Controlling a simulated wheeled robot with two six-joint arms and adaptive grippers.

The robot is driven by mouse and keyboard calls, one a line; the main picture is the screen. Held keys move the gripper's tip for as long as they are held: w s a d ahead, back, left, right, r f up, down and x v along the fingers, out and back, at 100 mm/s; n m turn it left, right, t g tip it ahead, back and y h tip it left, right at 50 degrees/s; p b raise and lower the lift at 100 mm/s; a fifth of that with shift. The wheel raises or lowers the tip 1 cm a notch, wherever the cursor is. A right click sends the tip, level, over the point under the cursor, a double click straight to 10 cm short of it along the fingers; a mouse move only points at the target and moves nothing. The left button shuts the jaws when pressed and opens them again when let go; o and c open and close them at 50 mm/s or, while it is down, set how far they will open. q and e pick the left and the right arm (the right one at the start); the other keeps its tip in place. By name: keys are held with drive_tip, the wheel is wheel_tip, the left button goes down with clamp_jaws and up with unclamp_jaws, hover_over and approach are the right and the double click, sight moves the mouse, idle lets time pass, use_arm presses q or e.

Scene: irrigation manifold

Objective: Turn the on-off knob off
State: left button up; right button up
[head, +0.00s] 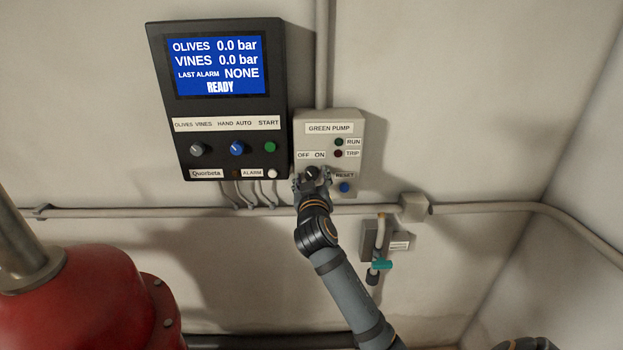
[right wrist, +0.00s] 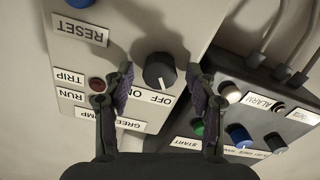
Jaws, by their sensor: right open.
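The on-off knob (head: 312,172) is a black round knob on the grey green-pump box (head: 350,117), under the OFF and ON labels. In the right wrist view, which is upside down, the knob (right wrist: 159,71) shows a white pointer line towards the OFF/ON label strip (right wrist: 150,97); I cannot tell exactly which word it points at. My right gripper (head: 312,182) is at the knob. Its open fingers (right wrist: 160,76) stand on either side of the knob with a gap on each side. My left gripper is not in view.
A blue reset button (head: 344,187) and the run (head: 339,142) and trip (head: 339,154) lamps are close beside the knob. The black control panel (head: 215,103) with its screen reading READY is to the left. A pipe (head: 480,208) runs below. A red tank (head: 85,305) stands lower left.

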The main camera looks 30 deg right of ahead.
drive_tip(key=v, duration=0.7)
drive_tip(key=shift+s+a, duration=0.2)
drive_tip(key=shift+d, duration=0.1)
